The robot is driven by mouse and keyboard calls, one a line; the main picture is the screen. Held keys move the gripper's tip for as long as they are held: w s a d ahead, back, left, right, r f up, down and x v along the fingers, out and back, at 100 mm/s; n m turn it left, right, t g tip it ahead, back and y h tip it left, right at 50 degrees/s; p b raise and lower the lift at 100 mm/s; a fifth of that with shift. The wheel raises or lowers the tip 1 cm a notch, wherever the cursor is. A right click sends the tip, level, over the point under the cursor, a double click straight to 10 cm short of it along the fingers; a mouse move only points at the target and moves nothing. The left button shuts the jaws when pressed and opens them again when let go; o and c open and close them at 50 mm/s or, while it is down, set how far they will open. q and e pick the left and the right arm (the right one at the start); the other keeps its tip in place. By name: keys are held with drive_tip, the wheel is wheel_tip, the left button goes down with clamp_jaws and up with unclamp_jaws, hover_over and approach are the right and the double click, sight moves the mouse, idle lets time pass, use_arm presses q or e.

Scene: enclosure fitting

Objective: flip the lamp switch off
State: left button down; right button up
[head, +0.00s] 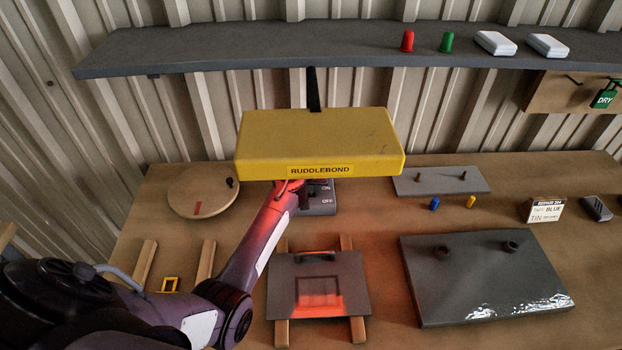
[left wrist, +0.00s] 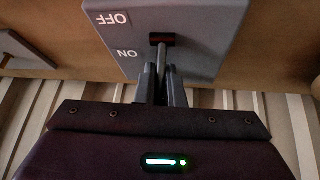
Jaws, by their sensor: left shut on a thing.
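The grey switch box (left wrist: 205,22) fills the upper left wrist view, with ON and OFF labels upside down. A thin lever (left wrist: 162,57) with a dark reddish bar at its far end shows there, on the ON label's side. My left gripper (left wrist: 163,76) is shut on the lever. In the head view the switch box (head: 322,207) is partly hidden by my left arm and the lamp. The yellow lamp hood (head: 318,140), labelled RUDDLEBOND, covers my left fingertips. Red light falls on my arm and a grey plate, so the lamp glows. My right gripper is out of view.
The grey plate (head: 350,275) lies on wooden strips below the lamp. A large grey panel (head: 470,285) lies right of it. A round wooden disc (head: 190,200) is at left. A shelf (head: 240,50) with caps and white boxes runs along the back.

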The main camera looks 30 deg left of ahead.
use_arm(q)
drive_tip(key=shift+s+d+r+t+y, duration=0.15)
drive_tip(key=shift+t+y, duration=0.15)
drive_tip(key=shift+t, duration=0.25)
drive_tip(key=shift+s+d+r+t+y, duration=0.15)
drive_tip(key=shift+t+y, duration=0.15)
drive_tip(key=shift+t, duration=0.25)
drive_tip(key=shift+s+d+t+y, duration=0.1)
drive_tip(key=shift+s+t+y, duration=0.2)
drive_tip(key=shift+t+y, duration=0.35)
drive_tip(key=shift+s+d+r+t+b, duration=0.1)
drive_tip(key=shift+r+t+b, duration=0.05)
drive_tip(key=shift+t+b, duration=0.4)
drive_tip(key=shift+r, duration=0.1)
drive_tip(key=c, duration=1.5)
unclamp_jaws()
drive_tip(key=shift+s+f, duration=0.1)
drive_tip(key=shift+f, duration=0.1)
drive_tip(key=shift+s, duration=0.1)
